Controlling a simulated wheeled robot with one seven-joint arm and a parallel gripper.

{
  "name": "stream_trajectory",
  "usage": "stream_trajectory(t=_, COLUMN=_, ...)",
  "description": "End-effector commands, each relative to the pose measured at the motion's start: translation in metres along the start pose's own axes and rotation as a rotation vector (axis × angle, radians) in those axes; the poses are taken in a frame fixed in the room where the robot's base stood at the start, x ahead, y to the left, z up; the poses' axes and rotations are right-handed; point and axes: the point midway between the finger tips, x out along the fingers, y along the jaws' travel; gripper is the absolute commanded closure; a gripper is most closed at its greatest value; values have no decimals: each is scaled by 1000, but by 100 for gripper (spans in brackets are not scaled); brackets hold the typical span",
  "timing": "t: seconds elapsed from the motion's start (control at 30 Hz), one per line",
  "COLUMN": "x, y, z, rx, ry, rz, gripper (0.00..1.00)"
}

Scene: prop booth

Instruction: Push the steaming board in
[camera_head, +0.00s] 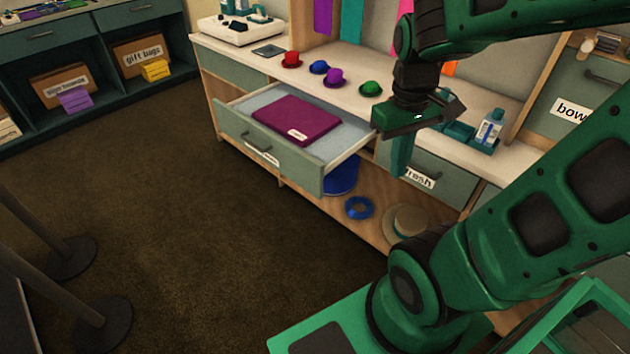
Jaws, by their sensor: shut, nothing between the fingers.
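A grey-green drawer-like unit (232,128) is pulled out from under the white counter. It has a dark handle and a white label too small to read on its front. A flat purple piece (300,118) with a small white label lies inside it. I cannot tell whether the steaming board is the pulled-out unit or the purple piece. My gripper (399,172) points down, shut and empty, to the right of the pulled-out unit's right side. A gap to the unit seems to show, but depth is hard to judge.
Small red, blue, purple and green hats (370,89) stand on the counter (400,97). A bottle (490,127) stands at its right. A blue ring (359,207) and a straw hat (408,222) lie on the low shelf. Dark post bases (100,325) stand at left; the middle floor is clear.

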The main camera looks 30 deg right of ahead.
Motion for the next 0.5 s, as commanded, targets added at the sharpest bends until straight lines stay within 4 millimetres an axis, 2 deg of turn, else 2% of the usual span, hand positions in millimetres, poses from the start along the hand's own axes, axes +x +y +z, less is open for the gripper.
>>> stream_trajectory(t=0.1, x=14, y=-15, z=-42, rx=-313, ry=-12, rz=56, gripper=100)
stream_trajectory(t=0.27, x=38, y=-42, z=-95, rx=-743, ry=-30, rz=132, gripper=100)
stream_trajectory(t=0.5, x=84, y=-103, z=-161, rx=-1389, ry=-85, rz=245, gripper=100)
